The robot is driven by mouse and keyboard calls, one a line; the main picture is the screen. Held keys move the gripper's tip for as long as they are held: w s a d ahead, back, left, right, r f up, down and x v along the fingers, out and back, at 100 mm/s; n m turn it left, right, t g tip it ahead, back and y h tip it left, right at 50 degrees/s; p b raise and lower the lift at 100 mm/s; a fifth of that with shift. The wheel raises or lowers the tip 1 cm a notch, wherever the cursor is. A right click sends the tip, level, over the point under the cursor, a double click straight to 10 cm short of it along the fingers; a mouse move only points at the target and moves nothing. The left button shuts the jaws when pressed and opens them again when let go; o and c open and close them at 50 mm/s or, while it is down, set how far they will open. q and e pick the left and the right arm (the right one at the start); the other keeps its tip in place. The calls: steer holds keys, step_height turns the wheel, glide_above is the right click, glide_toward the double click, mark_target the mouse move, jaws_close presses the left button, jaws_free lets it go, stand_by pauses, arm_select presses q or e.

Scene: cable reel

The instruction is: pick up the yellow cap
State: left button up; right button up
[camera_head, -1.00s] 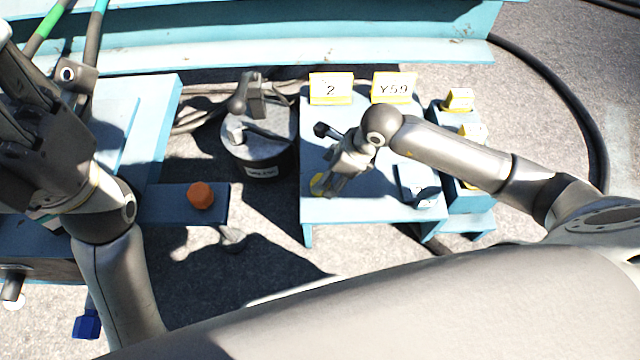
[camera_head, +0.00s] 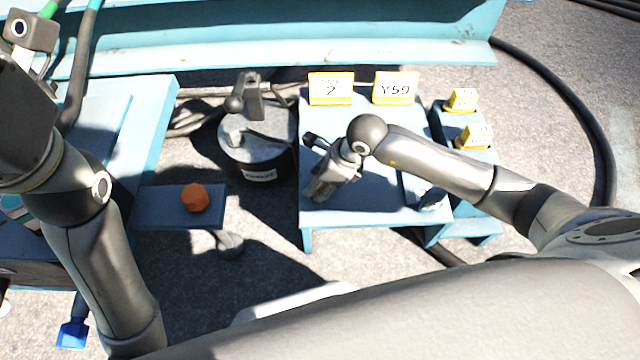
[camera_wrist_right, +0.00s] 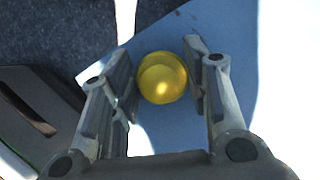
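The yellow cap (camera_wrist_right: 162,77) is a round, shiny knob on the blue table. In the right wrist view it sits between the two fingers of my right gripper (camera_wrist_right: 158,78). The fingers are spread on either side of it, with a small gap on each side. In the head view my right gripper (camera_head: 318,190) points down over the left front part of the blue table (camera_head: 385,212), and it hides the cap there. My left arm (camera_head: 95,215) is at the left edge; its fingers do not show clearly.
Two signs, "2" (camera_head: 331,89) and "Y59" (camera_head: 396,89), stand at the table's back. Yellow-topped blocks (camera_head: 474,138) are on the right. A grey drum (camera_head: 258,150) and an orange knob (camera_head: 195,197) on a blue beam are on the left.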

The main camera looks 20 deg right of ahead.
steer(key=c, duration=0.4)
steer(key=shift+o, duration=0.2)
